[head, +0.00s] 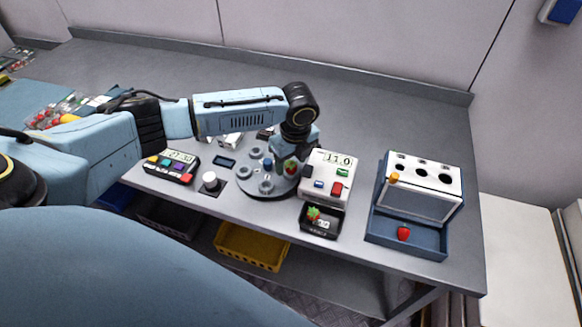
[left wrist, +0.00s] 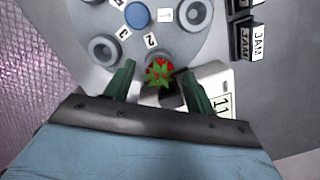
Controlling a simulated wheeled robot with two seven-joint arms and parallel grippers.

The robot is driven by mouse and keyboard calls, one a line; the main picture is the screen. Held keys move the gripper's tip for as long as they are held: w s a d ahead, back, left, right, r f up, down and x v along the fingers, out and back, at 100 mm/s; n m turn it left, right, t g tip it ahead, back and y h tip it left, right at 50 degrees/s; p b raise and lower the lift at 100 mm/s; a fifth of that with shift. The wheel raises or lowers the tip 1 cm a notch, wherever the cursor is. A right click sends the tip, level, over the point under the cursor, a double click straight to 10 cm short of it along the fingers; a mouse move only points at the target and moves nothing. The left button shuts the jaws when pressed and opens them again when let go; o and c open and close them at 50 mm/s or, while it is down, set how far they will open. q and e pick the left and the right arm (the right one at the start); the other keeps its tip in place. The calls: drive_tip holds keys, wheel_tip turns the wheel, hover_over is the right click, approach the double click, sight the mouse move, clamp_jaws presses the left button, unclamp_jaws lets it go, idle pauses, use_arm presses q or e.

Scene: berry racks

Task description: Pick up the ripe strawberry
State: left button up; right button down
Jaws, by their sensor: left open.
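A red strawberry with green leaves (left wrist: 158,72) shows from above in the left wrist view, between the fingers of my left gripper (left wrist: 158,88). It is beside the label 2 on the grey round turntable (left wrist: 75,15). In the head view, my left gripper (head: 286,166) points down over the right side of the turntable (head: 248,186), its open fingers around a partly hidden strawberry (head: 291,167). Whether a finger touches it I cannot tell. Another strawberry (head: 314,213) lies on the black tray (head: 318,232). A red strawberry (head: 404,233) lies in the blue sorting stand (head: 425,246). My right gripper is not in view.
The white scale (head: 319,187) reading 11.0 stands close right of my left gripper. A timer (head: 172,166) and a white knob (head: 210,181) stand left of the turntable. A yellow crate (head: 250,247) is below the table. The table's back right is clear.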

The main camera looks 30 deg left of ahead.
use_arm(q)
drive_tip(key=shift+f, duration=0.1)
drive_tip(key=shift+c, duration=0.3)
drive_tip(key=c, duration=0.5)
